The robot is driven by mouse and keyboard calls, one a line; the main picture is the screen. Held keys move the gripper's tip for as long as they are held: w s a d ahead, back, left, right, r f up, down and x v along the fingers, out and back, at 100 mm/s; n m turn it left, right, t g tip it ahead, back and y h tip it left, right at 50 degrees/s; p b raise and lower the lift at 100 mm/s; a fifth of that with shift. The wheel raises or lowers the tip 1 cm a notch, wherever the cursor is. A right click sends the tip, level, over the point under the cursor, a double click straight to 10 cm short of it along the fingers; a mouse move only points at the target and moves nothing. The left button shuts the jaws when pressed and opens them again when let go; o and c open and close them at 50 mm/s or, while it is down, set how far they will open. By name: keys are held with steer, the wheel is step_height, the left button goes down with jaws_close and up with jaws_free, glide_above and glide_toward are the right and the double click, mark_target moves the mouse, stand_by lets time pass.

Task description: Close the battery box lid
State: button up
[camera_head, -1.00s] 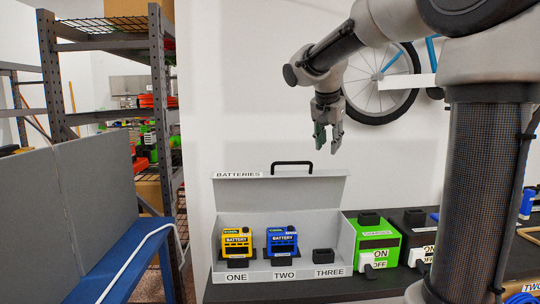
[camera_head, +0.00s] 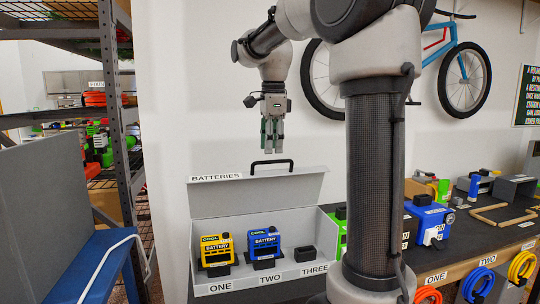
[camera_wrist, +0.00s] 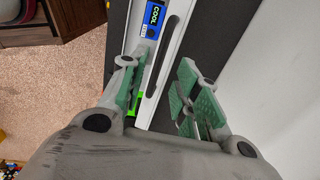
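The grey battery box (camera_head: 290,280) stands on the dark bench with its lid (camera_head: 225,198) raised and leaning back. A black handle (camera_head: 271,163) sits on the lid's top edge; it also shows in the wrist view (camera_wrist: 158,70). A yellow battery (camera_head: 216,250) is at slot ONE and a blue battery (camera_head: 264,243) at TWO; THREE holds only a black socket (camera_head: 304,253). My gripper (camera_head: 272,146) points down just above the handle, apparently not touching it. In the wrist view its green-padded fingers (camera_wrist: 160,92) are apart and empty, with the handle below between them.
A green unit (camera_head: 341,232) stands right of the box, partly behind my column. A blue unit (camera_head: 427,222) and wooden frame (camera_head: 490,217) are further right. A metal shelf (camera_head: 112,100) and blue cart (camera_head: 90,268) are at left. The wall is close behind the lid.

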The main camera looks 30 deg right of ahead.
steer(key=shift+w+d+f, duration=0.1)
steer(key=shift+w+f, duration=0.1)
steer(key=shift+f, duration=1.65)
steer(key=shift+c, duration=0.5)
jaws_close()
